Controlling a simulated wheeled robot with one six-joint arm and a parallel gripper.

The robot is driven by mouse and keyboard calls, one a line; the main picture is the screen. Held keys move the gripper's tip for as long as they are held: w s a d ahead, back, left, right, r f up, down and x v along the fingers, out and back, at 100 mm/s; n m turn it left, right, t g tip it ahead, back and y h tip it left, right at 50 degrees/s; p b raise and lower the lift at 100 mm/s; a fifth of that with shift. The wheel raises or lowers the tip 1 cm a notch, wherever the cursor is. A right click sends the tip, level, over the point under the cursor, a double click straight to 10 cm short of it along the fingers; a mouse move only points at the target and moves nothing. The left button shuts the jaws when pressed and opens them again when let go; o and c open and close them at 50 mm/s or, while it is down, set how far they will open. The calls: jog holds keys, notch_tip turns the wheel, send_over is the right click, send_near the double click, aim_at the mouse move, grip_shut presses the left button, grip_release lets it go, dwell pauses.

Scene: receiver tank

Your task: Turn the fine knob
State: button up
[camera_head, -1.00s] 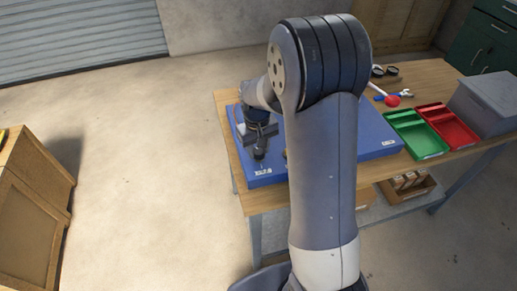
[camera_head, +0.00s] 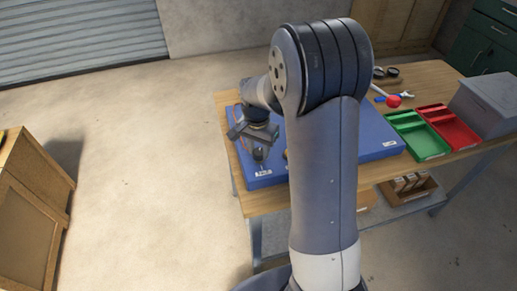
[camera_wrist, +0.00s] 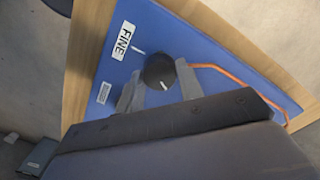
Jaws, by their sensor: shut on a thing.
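The fine knob (camera_wrist: 159,71) is round and black with a white pointer line. In the wrist view it sits on the blue panel (camera_wrist: 205,60) beside a white label (camera_wrist: 124,40) reading FINE. A short white mark is on the panel near the label. The pointer line is turned away from that mark. My gripper (camera_wrist: 158,88) is shut on the knob, with one grey finger on each side. In the head view my gripper (camera_head: 259,150) is over the panel's left front corner, and the knob there is largely hidden by it.
The panel lies on a wooden table (camera_head: 262,198). Green (camera_head: 420,140) and red (camera_head: 449,127) trays, a grey box (camera_head: 487,100) and small tools are on the right. An orange line (camera_wrist: 240,76) runs across the panel. My arm hides the panel's middle.

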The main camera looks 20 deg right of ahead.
aim_at(259, 150)
jog(key=m, duration=1.3)
dwell(0.5)
jog(key=o, duration=1)
notch_tip(259, 150, up, 11)
jog(key=shift+w, duration=0.2)
jog(key=shift+d+f, duration=0.1)
jog(key=shift+f, duration=0.05)
